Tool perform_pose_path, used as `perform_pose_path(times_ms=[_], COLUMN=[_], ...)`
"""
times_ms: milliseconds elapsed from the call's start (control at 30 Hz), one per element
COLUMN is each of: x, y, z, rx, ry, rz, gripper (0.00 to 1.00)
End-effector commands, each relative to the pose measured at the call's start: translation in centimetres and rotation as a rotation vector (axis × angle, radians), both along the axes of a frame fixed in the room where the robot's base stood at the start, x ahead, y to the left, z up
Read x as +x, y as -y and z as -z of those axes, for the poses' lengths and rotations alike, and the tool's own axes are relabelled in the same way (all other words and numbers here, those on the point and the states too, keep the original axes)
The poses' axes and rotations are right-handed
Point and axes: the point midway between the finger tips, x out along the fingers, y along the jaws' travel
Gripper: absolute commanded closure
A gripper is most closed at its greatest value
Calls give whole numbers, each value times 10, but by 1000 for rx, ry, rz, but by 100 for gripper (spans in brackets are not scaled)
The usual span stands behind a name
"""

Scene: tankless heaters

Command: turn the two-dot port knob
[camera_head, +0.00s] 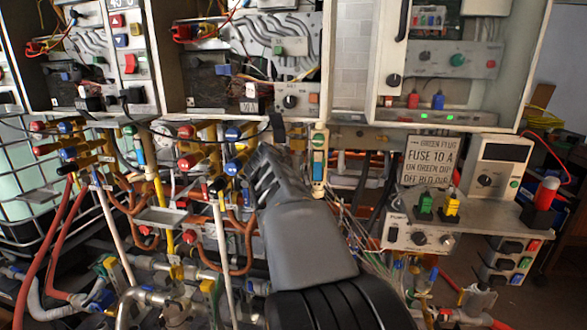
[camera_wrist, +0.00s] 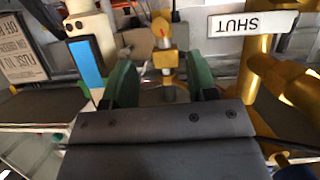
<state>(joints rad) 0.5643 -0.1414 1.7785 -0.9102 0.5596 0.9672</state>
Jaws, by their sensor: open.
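I cannot tell for certain which part is the two-dot port knob. In the wrist view, which looks upside down, a cream fitting (camera_wrist: 82,26) with two dark dots and a blue strip stands left of the fingers. A small brass-yellow fitting (camera_wrist: 165,60) with a red mark shows beyond the gap between them. My gripper (camera_wrist: 160,82) is open, with green finger pads and nothing seen held. In the head view my gripper (camera_head: 262,165) reaches up among yellow pipes and blue-ended knobs (camera_head: 236,165). Its fingertips are hard to make out there.
Several red and blue knobs (camera_head: 190,160) on yellow pipes crowd the left. A blue-and-cream upright fitting (camera_head: 319,160) is just right of my gripper. A shelf (camera_head: 475,212) with devices juts out on the right. A SHUT plate (camera_wrist: 250,24) and thick yellow pipes (camera_wrist: 283,85) lie close.

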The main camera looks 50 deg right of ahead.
Motion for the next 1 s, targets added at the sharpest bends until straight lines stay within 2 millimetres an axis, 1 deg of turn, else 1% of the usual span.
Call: perform_pose_path(times_ms=[33,200,400,600,900,933,1000], x=[5,19,30,35,35,35,35], y=[9,32,50,58,60,60,60], z=[4,15,24,28,29,29,29], rx=[2,1,2,1,1,1,1], ry=[-2,-1,-1,-1,0,0,-1], rz=[3,1,1,0,-1,-1,0], gripper=[47,47,47,47,47,48,55])
